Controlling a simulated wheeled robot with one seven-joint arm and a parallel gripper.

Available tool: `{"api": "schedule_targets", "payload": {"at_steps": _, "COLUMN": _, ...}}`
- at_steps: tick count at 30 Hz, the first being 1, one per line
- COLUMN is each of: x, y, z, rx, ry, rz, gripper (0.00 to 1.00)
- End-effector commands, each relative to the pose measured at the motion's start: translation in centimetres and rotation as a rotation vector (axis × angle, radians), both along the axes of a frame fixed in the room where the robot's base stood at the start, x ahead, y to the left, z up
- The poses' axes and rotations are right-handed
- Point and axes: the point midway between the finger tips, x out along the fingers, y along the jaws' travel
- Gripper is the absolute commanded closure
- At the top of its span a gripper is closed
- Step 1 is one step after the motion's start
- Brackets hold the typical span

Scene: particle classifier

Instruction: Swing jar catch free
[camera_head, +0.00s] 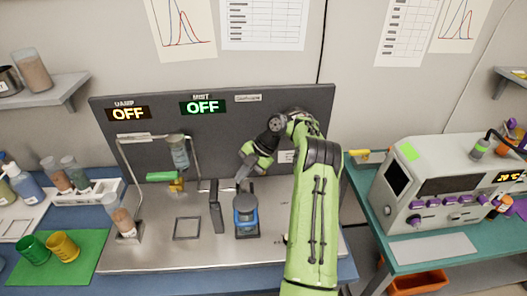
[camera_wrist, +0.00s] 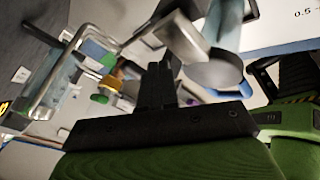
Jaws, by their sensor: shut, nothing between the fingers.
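A blue jar (camera_head: 246,222) with a dark grey lid (camera_head: 245,202) stands on a dark base on the metal bench plate. A dark upright post (camera_head: 215,207) stands just left of it. My gripper (camera_head: 241,179) is shut and empty, pointing down just above and behind the lid. In the wrist view, the shut fingers (camera_wrist: 158,80) are at the centre. A bluish cylinder, apparently the jar (camera_wrist: 226,30), is at upper right, with a grey bar (camera_wrist: 181,38) beside it. Which part is the catch, and whether the fingers touch it, I cannot tell.
A wire frame (camera_head: 121,178) holding a clear vessel (camera_head: 180,152) stands to the left, with a green-handled valve (camera_head: 162,176) beside it. A dark panel (camera_head: 285,115) with two OFF displays stands behind. A square outline (camera_head: 187,228) marks bare plate left of the post.

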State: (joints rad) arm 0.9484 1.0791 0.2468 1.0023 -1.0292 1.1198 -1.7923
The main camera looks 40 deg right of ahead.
Motion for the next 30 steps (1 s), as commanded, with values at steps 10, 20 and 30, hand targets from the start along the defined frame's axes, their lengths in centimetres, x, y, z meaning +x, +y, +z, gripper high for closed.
{"api": "schedule_targets", "payload": {"at_steps": 10, "x": 0.0, "y": -3.9, "z": 5.5, "rx": -0.003, "ry": -0.002, "rz": -0.01, "gripper": 1.0}}
{"api": "schedule_targets", "payload": {"at_steps": 20, "x": 0.0, "y": -5.8, "z": 7.7, "rx": -0.002, "ry": 0.001, "rz": -0.006, "gripper": 1.0}}
{"api": "schedule_targets", "payload": {"at_steps": 30, "x": -0.1, "y": -5.8, "z": 7.6, "rx": -0.003, "ry": 0.002, "rz": -0.006, "gripper": 1.0}}
